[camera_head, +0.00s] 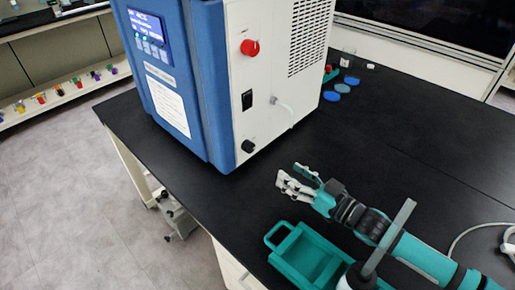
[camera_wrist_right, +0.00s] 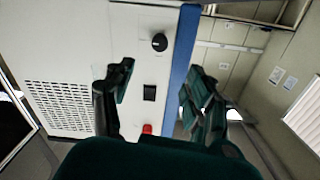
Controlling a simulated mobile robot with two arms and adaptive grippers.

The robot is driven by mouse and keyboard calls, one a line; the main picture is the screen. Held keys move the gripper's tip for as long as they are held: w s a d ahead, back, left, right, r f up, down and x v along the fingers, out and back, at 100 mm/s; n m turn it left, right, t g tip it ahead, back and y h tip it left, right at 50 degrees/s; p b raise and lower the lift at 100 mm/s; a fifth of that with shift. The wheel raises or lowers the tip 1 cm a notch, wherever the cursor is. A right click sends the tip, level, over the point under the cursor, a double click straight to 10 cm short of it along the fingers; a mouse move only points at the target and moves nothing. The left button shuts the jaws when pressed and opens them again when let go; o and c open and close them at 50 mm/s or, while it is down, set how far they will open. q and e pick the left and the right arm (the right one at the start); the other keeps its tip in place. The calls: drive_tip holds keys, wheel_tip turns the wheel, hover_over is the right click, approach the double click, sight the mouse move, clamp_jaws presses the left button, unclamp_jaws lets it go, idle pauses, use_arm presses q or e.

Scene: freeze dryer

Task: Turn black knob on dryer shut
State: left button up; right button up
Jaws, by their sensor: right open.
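The freeze dryer (camera_head: 270,80) is a blue and white box on the black table. Its black knob (camera_head: 248,146) is low on the white side panel, near the blue front edge. The knob also shows in the right wrist view (camera_wrist_right: 159,42), above the black switch. My right gripper (camera_head: 297,181) is open and empty, to the right of and lower in the picture than the knob, clear of the panel. In the right wrist view, its two fingers (camera_wrist_right: 158,90) stand apart with the panel between and beyond them. My left gripper is not in view.
A red knob (camera_head: 249,47) and a black switch (camera_head: 247,99) are above the black knob. A pale hose fitting (camera_head: 284,107) sticks out to its right. A teal tray (camera_head: 275,246) lies near the table's front edge. Blue discs (camera_head: 343,88) lie behind; the table's right side is mostly clear.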

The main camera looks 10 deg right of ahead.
approach(252, 148)
drive_tip(key=w, duration=0.1)
drive_tip(key=p+x, duration=0.1)
drive_tip(key=x, duration=0.5)
drive_tip(key=shift+a, duration=0.3)
drive_tip(key=shift+w+a, duration=0.3)
drive_tip(key=shift+w, duration=0.2)
drive_tip(key=shift+c, duration=0.4)
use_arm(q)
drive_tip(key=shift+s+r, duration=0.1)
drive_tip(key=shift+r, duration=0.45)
use_arm(e)
clamp_jaws()
